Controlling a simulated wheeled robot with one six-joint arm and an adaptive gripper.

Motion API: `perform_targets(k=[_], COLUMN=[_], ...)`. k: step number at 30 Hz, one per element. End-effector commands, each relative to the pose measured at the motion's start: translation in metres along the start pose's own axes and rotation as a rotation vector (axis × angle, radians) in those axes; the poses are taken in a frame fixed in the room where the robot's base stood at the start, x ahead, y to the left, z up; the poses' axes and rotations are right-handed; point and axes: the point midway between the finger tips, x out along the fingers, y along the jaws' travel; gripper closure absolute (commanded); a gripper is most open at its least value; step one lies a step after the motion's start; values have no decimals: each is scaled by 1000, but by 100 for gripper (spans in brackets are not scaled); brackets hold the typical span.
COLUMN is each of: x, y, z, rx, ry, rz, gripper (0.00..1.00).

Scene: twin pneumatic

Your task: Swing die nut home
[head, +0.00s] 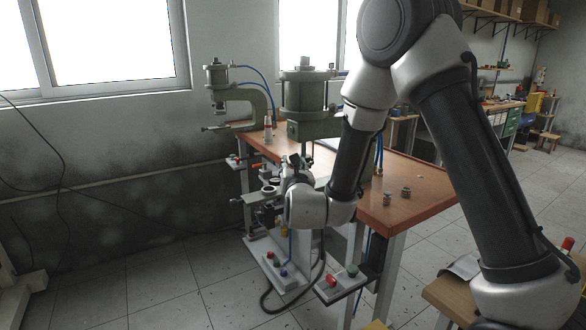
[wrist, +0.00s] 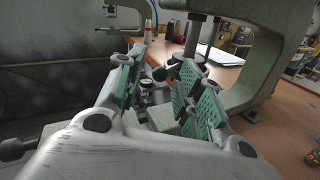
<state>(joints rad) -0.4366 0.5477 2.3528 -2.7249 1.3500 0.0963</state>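Two green pneumatic presses stand on the orange-topped bench; the nearer press (head: 305,95) is right in front of my arm. My gripper (wrist: 160,85) is open, with green pads on both fingers, and reaches in at the nearer press. In the head view my gripper (head: 293,165) is partly hidden by my wrist. Between the fingers, in the wrist view, is a small metal fitting with a dark round top (wrist: 147,85), apparently untouched. I cannot tell for sure whether it is the die nut. A dark round knob (wrist: 160,73) sits just beyond it, below the press ram (wrist: 195,40).
Small cans (head: 388,198) stand on the bench top (head: 420,195). The press frame (wrist: 255,70) curves close to the right of my gripper. A control box (head: 340,282) hangs low in front.

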Motion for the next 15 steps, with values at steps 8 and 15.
perform_targets(k=[8, 15], x=[-37, -70], y=[1, 1], z=[0, 0], rx=[-1, 0], ry=[2, 0], rz=[2, 1], gripper=[63, 63])
